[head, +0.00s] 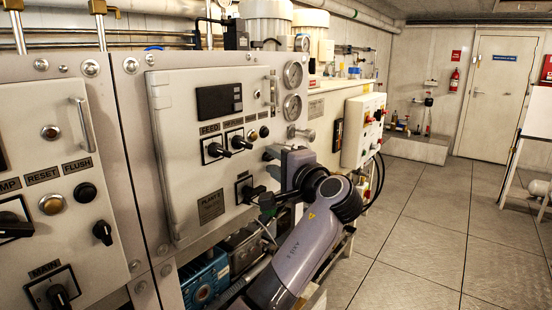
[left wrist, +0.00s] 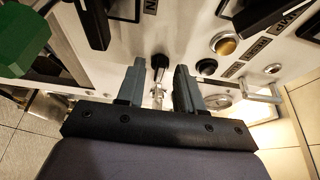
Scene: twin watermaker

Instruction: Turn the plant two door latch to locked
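The plant two door (head: 180,130) is a pale panel with a "PLANT 2" plate (head: 211,206). It looks shut. My left gripper (head: 272,172) is at the door's right edge and hides the latch in the head view. In the left wrist view a small black knob on a silver stem, which looks like the latch (left wrist: 160,63), is between the fingertips of my left gripper (left wrist: 159,80). The fingers are apart, one on each side of it, with narrow gaps. I cannot tell which way the latch is turned. My right gripper is not in view.
The door carries a handle (head: 272,90), several black switches and a display (head: 219,100). A main switch (head: 243,189) is close to my gripper. A white control box (head: 364,130) with cables stands beyond. The floor (head: 430,230) at right is clear.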

